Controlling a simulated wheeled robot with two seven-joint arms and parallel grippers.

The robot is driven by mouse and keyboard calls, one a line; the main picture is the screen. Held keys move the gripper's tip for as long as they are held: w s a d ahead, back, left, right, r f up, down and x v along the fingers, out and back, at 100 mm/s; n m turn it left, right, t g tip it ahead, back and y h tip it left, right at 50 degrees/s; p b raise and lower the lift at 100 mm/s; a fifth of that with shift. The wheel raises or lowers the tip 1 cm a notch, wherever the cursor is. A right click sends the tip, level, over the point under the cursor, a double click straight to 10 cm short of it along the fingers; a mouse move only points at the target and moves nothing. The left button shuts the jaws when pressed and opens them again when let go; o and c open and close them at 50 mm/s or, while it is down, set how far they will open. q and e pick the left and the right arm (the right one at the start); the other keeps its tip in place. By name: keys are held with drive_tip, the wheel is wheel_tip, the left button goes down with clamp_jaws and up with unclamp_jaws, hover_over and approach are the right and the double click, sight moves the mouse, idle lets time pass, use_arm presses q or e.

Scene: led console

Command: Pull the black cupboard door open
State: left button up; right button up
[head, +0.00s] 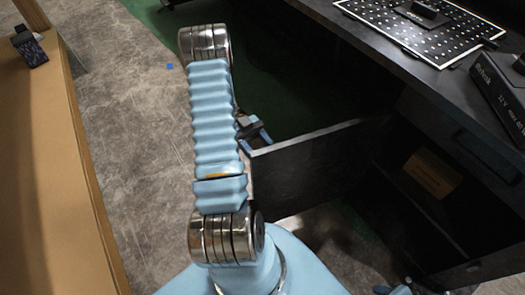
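The black cupboard door (315,165) stands swung out from the dark cupboard (440,120). Its free edge points left, toward my arm, and the cupboard's inside shows to the right. My blue ribbed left arm crosses the middle of the view. Part of my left gripper (256,132) shows as dark pieces beside the arm, at the top of the door's free edge. The arm hides most of it, so its fingers and any contact with the door cannot be made out. My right gripper cannot be identified in view.
A cardboard-coloured box (433,173) lies inside the cupboard. On the dark top are a perforated panel (425,30) and a black lettered box (500,90). A tan surface (45,180) with a small dark object (30,47) runs along the left. Bare concrete floor (130,120) lies between.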

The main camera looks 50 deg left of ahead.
use_arm(q)
drive_tip(key=a, duration=0.6)
drive_tip(key=shift+w+a+p, duration=0.25)
drive_tip(key=shift+w+p, duration=0.05)
drive_tip(key=shift+p, duration=0.05)
drive_tip(key=shift+f, duration=0.1)
